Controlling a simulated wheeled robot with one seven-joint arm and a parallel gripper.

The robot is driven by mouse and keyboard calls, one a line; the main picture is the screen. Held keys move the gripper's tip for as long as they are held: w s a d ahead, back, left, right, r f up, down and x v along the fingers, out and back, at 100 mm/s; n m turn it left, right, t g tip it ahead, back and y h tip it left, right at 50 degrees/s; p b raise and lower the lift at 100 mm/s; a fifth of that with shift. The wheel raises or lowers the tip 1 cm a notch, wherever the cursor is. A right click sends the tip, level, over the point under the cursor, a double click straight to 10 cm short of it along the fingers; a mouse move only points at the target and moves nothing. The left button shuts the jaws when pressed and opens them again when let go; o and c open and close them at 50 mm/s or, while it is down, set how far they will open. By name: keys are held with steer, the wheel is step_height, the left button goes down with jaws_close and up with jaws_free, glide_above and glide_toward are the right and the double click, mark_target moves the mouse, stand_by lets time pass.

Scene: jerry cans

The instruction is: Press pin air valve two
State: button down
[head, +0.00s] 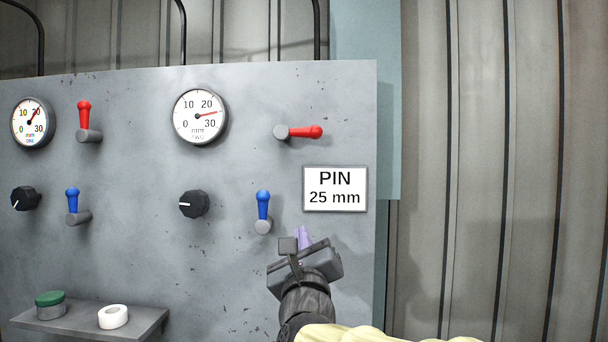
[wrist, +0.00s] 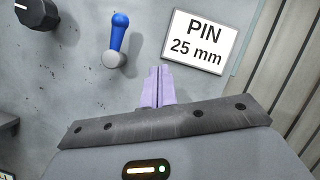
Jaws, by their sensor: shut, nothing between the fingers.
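The gauge marked TWO (head: 200,116) is on the right part of the grey panel, its red needle pointing right and slightly up. To its right, a red lever (head: 299,132) points sideways to the right. Below that, a blue lever (head: 263,207) stands up from its grey base; it also shows in the wrist view (wrist: 118,38). No part is labelled as a pin air valve. My gripper (head: 304,237) is shut and empty, its lilac fingers together. It is below the sign and to the lower right of the blue lever, apart from it in the wrist view (wrist: 158,88).
A white sign (head: 335,189) reads "PIN 25 mm". A black knob (head: 193,204) sits below gauge two. Another gauge (head: 32,123), red lever (head: 84,118) and blue lever (head: 73,203) are at left. A small shelf (head: 75,322) holds a green-topped piece and a white ring.

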mark_target(299, 133)
step_height(299, 133, up, 6)
steer(key=s+m+t+h, duration=0.2)
steer(key=m+h, duration=0.1)
steer(key=m, duration=0.4)
steer(key=shift+s+r+m+t, duration=0.15)
steer(key=shift+s+m+t, duration=0.15)
steer(key=shift+s+m, duration=0.1)
steer(key=shift+w+a+r, duration=0.1)
steer(key=p+x, duration=0.3)
steer(key=x, duration=0.1)
steer(key=s+r+p+x, duration=0.1)
steer(key=p+x, duration=0.3)
steer(key=r+p+x, duration=0.1)
steer(key=p+x, duration=0.3)
steer(key=shift+w+r, duration=0.1)
steer(key=shift+r, duration=0.2)
steer(key=shift+w+a+n+y+b, duration=0.15)
steer(key=shift+n+y+b, duration=0.15)
steer(key=shift+n+b, duration=0.25)
